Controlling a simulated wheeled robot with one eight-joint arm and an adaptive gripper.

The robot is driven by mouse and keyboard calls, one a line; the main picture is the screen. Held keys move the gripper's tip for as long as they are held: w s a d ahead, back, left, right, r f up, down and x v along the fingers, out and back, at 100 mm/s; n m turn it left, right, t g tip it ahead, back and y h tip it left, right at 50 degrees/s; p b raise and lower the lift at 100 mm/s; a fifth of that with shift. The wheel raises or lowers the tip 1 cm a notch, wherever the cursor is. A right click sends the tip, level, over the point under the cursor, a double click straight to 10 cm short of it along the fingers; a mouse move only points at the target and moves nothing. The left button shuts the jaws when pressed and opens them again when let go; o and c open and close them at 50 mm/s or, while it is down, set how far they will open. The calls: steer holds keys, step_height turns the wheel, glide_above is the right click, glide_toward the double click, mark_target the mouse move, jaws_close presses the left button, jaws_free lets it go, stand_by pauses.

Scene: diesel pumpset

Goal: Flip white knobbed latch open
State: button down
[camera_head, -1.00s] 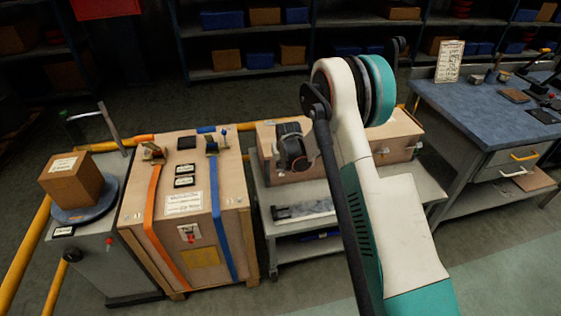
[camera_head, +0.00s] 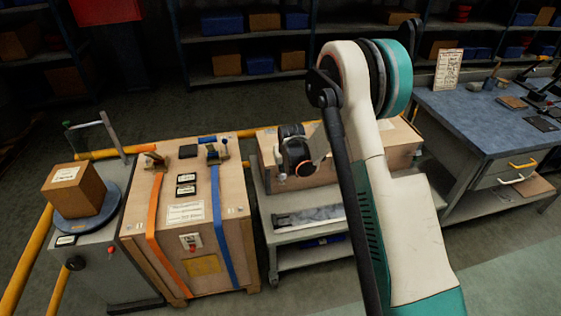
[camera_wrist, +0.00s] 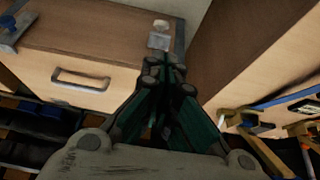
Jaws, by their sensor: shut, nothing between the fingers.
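A small white knob of the latch (camera_wrist: 161,25) shows in the wrist view, with a pale metal plate just below it, near the edge of a brown-topped wooden case (camera_wrist: 100,25). My gripper (camera_wrist: 164,66) is shut and empty. Its dark fingertips appear just below the plate in the picture; I cannot tell whether they touch it. In the head view the wooden case (camera_head: 394,150) sits on a grey cart, partly behind my arm. The fingers and the latch cannot be made out there.
A metal handle (camera_wrist: 80,80) is on the case's front. A wooden crate (camera_head: 150,225) with orange and blue straps stands left of the cart (camera_head: 310,228). A blue-topped workbench (camera_head: 455,110) is at the right. Shelves line the back.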

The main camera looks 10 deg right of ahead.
steer(key=shift+s+r+p, duration=0.15)
steer(key=shift+s+r, duration=0.1)
steer(key=shift+s, duration=0.4)
steer(key=shift+s+r+p, duration=0.15)
steer(key=shift+s+r, duration=0.05)
steer(key=shift+s, duration=0.5)
steer(key=shift+s+r+p, duration=0.15)
steer(key=shift+s+r, duration=0.1)
steer(key=shift+s, duration=0.4)
steer(key=s+f+v, duration=0.1)
steer(key=s+v, duration=0.1)
steer(key=v, duration=2.6)
steer(key=s+r+t, duration=0.1)
steer(key=s+r, duration=0.1)
steer(key=s, duration=0.9)
steer(key=s+d+r, duration=0.1)
steer(key=s+r, duration=0.2)
steer(key=s, duration=0.8)
steer(key=shift+s+t, duration=0.35)
steer(key=shift+t, duration=0.05)
steer(key=shift+w, duration=0.1)
